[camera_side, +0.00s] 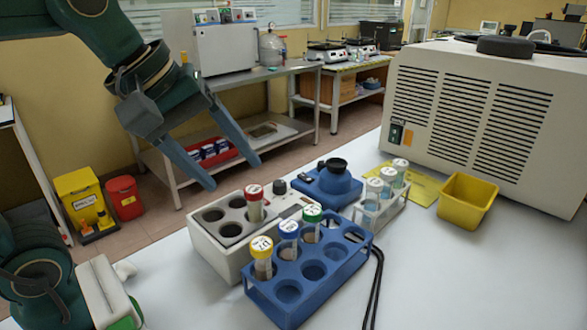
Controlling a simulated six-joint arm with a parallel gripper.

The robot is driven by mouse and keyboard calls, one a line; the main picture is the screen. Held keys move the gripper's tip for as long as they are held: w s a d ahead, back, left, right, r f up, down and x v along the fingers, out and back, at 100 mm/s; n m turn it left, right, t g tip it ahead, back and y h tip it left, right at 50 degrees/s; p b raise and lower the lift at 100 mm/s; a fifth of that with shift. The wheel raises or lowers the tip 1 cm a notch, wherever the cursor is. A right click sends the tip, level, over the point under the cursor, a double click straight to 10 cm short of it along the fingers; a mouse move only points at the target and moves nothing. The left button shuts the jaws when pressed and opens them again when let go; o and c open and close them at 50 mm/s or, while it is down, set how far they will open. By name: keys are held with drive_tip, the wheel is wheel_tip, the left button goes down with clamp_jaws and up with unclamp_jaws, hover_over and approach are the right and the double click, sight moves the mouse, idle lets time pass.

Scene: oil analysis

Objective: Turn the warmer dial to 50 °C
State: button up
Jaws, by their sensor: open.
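The warmer (203,240) is a white block with dark round wells, standing on the white table. A small dark knob, which looks like its dial (280,187), sits at its far right end beside a panel with markings too small to read. A red-capped tube (254,205) stands upright in the warmer. My gripper (231,173) is open and empty, above and left of the warmer in the picture, with its fingers pointing down and right. It is apart from the dial. The dial's setting cannot be read.
A blue rack (318,292) with yellow-, blue- and green-capped tubes stands right in front of the warmer. A blue device (327,187) with a black top is close behind the dial. A white rack (375,218) of white-capped tubes and a yellow bin (467,200) are right.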

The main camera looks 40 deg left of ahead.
drive_tip(key=w+a+r+n, duration=0.1)
drive_tip(key=w+a+n, duration=0.1)
drive_tip(key=w+n, duration=0.55)
drive_tip(key=n+g+h, duration=0.2)
drive_tip(key=n+g, duration=0.1)
drive_tip(key=n, duration=0.5)
hover_over(279, 183)
drive_tip(key=s+a, duration=0.2)
drive_tip(key=f, duration=1.2)
drive_tip(key=shift+w+d+f, duration=0.2)
drive_tip(key=shift+w+f, duration=0.05)
drive_tip(key=shift+f, duration=0.35)
drive_tip(key=shift+x, duration=2.1)
drive_tip(key=shift+w, duration=0.1)
